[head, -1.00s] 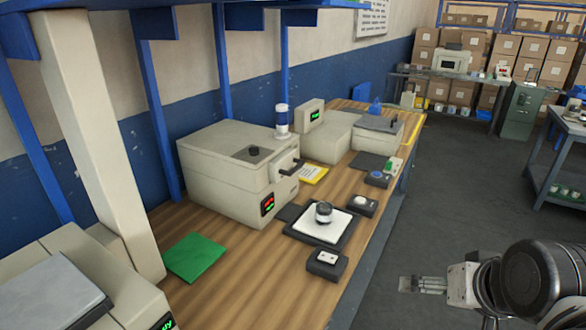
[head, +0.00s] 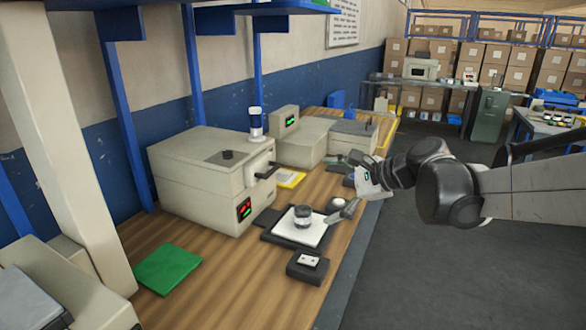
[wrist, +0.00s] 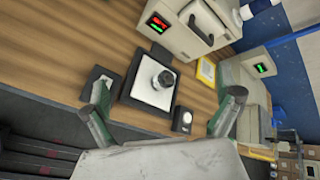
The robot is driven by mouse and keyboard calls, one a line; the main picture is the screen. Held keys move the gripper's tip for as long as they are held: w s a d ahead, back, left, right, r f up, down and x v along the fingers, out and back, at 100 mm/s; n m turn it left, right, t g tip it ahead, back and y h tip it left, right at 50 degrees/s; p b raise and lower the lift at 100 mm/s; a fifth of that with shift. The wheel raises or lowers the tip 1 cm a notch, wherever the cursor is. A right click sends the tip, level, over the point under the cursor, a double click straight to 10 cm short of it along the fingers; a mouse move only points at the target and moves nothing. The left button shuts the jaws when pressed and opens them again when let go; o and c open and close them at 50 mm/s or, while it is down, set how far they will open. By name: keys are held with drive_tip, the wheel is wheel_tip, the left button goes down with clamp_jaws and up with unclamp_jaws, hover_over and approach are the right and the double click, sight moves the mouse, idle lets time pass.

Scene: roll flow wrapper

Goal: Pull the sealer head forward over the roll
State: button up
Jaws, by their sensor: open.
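The beige sealer machine (head: 200,185) stands on the wooden bench. On its front is a pale block with a black handle (head: 266,171), which I take for the sealer head; it also shows in the wrist view (wrist: 200,27). In front, a small dark-and-silver roll (head: 302,217) stands upright on a white plate in a black tray (head: 272,239). The roll shows in the wrist view (wrist: 164,79), between my finger lines. The head is behind the roll, not over it. My gripper (head: 338,189) is open and empty, at the bench's front edge, right of the tray.
Black button boxes flank the tray, one (head: 307,267) at its near side and one with a white button (wrist: 182,119). A green sheet (head: 168,269) lies at left. The floor aisle is clear.

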drive_tip(key=w+a+f+m+y+b, duration=0.1)
drive_tip(key=w+a+f+m+y, duration=0.2)
drive_tip(key=w, duration=0.6)
drive_tip(key=m+y+b, duration=0.2)
drive_tip(key=m+y, duration=0.2)
drive_tip(key=m, duration=0.1)
approach(274, 169)
drive_tip(key=x, duration=1)
drive_tip(key=shift+w+a, duration=0.1)
drive_tip(key=shift+a, duration=0.2)
